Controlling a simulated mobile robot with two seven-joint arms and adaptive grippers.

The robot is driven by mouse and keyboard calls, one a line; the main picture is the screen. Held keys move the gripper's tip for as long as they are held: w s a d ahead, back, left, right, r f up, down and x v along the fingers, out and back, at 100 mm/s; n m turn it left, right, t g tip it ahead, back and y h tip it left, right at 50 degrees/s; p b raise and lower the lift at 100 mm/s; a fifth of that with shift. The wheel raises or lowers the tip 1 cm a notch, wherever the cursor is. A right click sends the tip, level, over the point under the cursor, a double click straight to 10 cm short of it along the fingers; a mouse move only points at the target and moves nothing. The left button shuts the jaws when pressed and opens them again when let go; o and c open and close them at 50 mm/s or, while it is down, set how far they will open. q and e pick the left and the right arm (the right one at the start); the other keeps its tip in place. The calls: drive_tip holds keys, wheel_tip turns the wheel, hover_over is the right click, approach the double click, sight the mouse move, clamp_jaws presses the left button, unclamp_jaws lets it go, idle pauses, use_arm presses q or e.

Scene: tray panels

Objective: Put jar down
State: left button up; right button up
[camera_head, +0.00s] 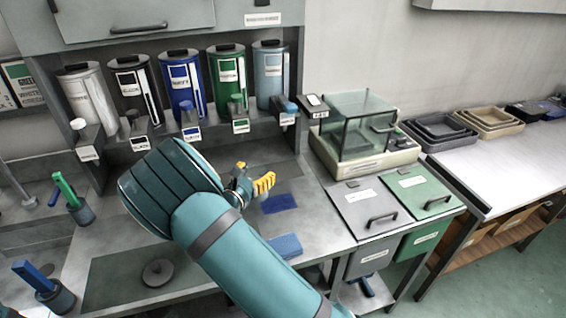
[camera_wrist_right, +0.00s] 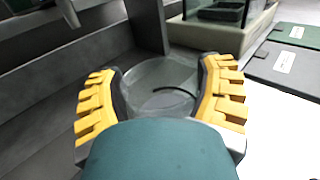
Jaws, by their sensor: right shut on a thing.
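My right gripper (camera_wrist_right: 160,72) has its yellow ribbed fingers closed on either side of a clear glass jar (camera_wrist_right: 161,98). A dark curved line shows through the jar's glass. In the head view my right gripper (camera_head: 252,184) is over the grey counter (camera_head: 318,208), near a dark blue patch on it, and my teal arm hides much of it. I cannot make out the jar in the head view. I cannot tell whether the jar touches the counter. My left gripper is not in view.
Several labelled dispensers, such as the blue one (camera_head: 181,88), stand along the back. A glass-walled balance (camera_head: 362,150) is at right, with grey (camera_head: 363,209) and green (camera_head: 418,192) lidded bins in front. A blue block (camera_head: 285,247) lies near the front edge.

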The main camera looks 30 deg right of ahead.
drive_tip(key=f+b+x, duration=0.1)
drive_tip(key=x, duration=0.5)
drive_tip(key=f+b+x, duration=0.1)
drive_tip(key=x, duration=0.5)
drive_tip(key=f+b+x, duration=0.1)
drive_tip(key=x, duration=0.5)
drive_tip(key=shift+f, duration=0.2)
drive_tip(key=shift+s, duration=0.1)
drive_tip(key=shift+r, duration=0.1)
drive_tip(key=o, duration=1.3)
drive_tip(key=shift+c, duration=0.2)
